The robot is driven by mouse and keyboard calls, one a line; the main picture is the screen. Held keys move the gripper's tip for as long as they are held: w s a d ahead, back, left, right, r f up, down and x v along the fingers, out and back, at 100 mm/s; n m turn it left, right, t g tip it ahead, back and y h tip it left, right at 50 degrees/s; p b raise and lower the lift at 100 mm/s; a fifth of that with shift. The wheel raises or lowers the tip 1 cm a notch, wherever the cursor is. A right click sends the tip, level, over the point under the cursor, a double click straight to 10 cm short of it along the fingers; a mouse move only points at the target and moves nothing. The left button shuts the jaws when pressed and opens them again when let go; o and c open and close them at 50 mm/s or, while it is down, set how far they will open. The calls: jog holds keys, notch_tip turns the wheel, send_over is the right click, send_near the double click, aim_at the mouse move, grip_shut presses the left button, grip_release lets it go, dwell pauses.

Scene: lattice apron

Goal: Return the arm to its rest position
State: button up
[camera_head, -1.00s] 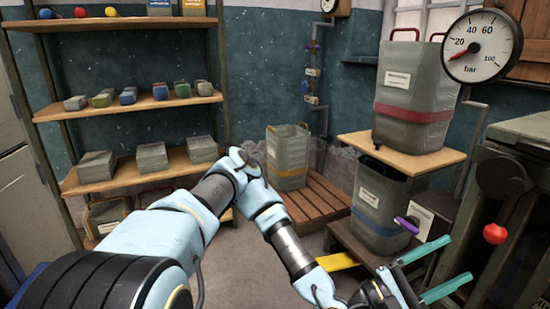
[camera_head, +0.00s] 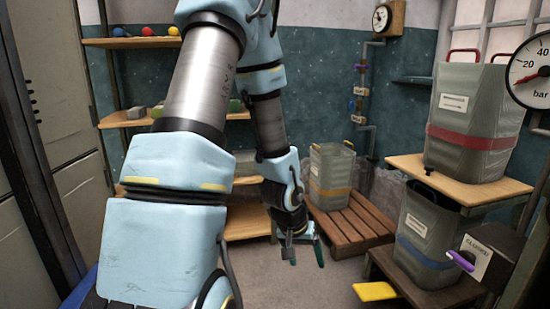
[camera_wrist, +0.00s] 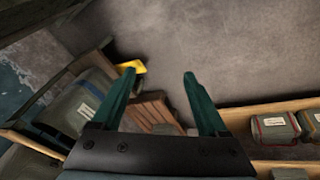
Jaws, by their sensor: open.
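My gripper (camera_head: 303,252) hangs low in the middle of the head view, at the end of my raised and folded arm, between the shelf and the wooden pallet. In the wrist view its two green fingers (camera_wrist: 160,82) stand wide apart with nothing between them. The grey floor (camera_wrist: 200,40) lies beyond the fingertips. My arm hides much of the shelf in the head view.
A shelf unit (camera_head: 128,120) stands at the left. A yellow-banded bin (camera_head: 331,178) stands on a pallet (camera_head: 352,228). At the right, a red-banded bin (camera_head: 470,120) is above a blue-banded bin (camera_head: 425,232). A yellow pedal-like piece (camera_head: 376,292) is near the floor.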

jog(key=s+a+r+n+y, duration=0.3)
jog(key=s+a+r, duration=0.1)
jog(key=a+r, duration=1)
notch_tip(320, 180, up, 19)
jog(key=p, duration=2)
jog(key=shift+a+m+g, duration=0.3)
jog(key=shift+a, duration=0.1)
jog(key=shift+c, duration=0.4)
